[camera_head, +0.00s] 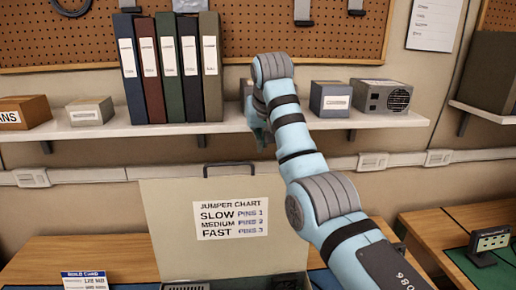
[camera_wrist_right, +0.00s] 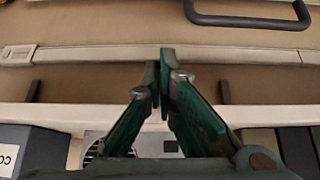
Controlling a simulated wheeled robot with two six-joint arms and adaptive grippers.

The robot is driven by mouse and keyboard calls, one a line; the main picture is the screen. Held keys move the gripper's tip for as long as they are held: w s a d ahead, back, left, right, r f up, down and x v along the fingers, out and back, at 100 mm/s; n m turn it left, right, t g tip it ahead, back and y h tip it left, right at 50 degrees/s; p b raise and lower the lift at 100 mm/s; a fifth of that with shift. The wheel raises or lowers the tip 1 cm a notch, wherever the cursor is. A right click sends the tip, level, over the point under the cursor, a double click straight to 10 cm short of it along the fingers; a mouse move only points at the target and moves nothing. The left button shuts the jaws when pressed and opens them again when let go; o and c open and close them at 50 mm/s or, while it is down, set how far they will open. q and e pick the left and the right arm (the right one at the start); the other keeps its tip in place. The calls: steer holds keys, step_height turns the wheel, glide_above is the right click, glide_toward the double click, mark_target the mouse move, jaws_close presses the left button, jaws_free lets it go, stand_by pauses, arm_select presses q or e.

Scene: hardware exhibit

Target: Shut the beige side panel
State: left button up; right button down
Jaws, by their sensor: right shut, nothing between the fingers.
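The beige side panel (camera_head: 168,222) stands open and upright in the head view, with a white jumper chart label on its face. A dark handle (camera_head: 229,165) sits on its top edge; the handle also shows at the top right of the right wrist view (camera_wrist_right: 250,22). The open case (camera_head: 277,284) below it shows only in part at the bottom edge. My right gripper (camera_head: 263,140) is above and behind the panel's top edge, close to the shelf, mostly hidden by my arm. In the right wrist view its fingers (camera_wrist_right: 163,80) are shut and empty, apart from the handle.
A wall shelf (camera_head: 130,129) behind carries binders (camera_head: 168,70), small boxes (camera_head: 330,98) and a grey unit with a round grille (camera_head: 381,96). A cable rail (camera_head: 100,174) runs along the wall below. A card (camera_head: 85,281) stands at lower left, a small display (camera_head: 490,241) at right.

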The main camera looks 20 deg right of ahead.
steer(key=s+a+f+p+x, duration=0.1)
steer(key=p+x, duration=0.3)
steer(key=x, duration=0.3)
arm_select(q)
steer(key=r, duration=0.1)
steer(key=s+r, duration=0.1)
steer(key=r, duration=0.1)
steer(key=shift+s+r+b, duration=0.3)
steer(key=shift+s, duration=0.1)
arm_select(e)
steer(key=s, duration=0.3)
steer(key=shift+s+r, duration=0.2)
steer(key=shift+r, duration=0.05)
steer(key=shift+w+f, duration=0.1)
steer(key=shift+w, duration=0.05)
